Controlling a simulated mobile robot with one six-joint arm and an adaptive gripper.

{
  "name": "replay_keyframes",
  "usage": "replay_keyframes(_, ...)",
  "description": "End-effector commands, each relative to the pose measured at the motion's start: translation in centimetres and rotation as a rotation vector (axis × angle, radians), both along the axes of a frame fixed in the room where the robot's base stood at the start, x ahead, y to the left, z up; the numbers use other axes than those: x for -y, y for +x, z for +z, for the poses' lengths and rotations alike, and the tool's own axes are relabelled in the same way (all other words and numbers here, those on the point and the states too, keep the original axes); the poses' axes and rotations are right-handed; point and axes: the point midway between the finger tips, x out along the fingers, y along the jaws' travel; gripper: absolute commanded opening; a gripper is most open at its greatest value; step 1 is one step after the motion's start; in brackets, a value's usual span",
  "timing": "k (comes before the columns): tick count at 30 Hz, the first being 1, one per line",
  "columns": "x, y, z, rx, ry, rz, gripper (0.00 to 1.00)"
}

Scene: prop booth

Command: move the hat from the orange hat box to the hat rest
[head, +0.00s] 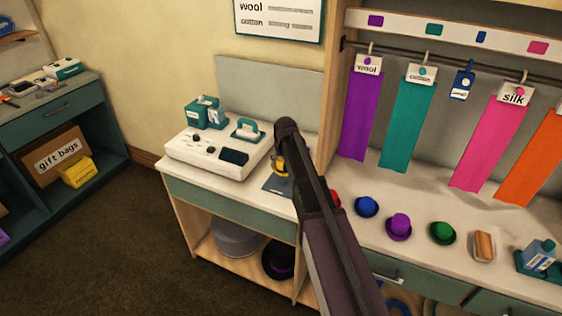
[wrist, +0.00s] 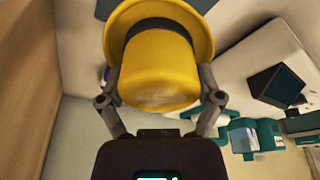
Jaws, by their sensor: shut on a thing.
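A yellow hat with a dark band (wrist: 160,62) fills the upper middle of the wrist view. My gripper (wrist: 159,80) is shut on it, with one finger on each side of the hat. In the head view the hat (head: 279,166) shows small beside the end of my arm, over the right part of the white counter. A flat grey-blue piece (head: 275,185) shows just below it; I cannot tell whether it is the hat rest or whether the hat touches it. My arm hides part of this spot. I cannot make out the orange hat box.
A white console (head: 218,150) with a dark screen stands left of the hat. Small blue (head: 366,206), purple (head: 398,226) and green (head: 442,232) hats sit on the right counter, below hanging cloth strips.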

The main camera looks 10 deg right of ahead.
Motion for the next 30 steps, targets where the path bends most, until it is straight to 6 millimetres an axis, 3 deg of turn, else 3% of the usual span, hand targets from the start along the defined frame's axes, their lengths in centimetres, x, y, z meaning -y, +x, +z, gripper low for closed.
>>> replay_keyframes(15,0.0,0.0,-3.7,0.000,0.000,0.000,0.56)
replay_keyframes(30,0.0,0.0,-4.1,0.000,0.000,0.000,0.56)
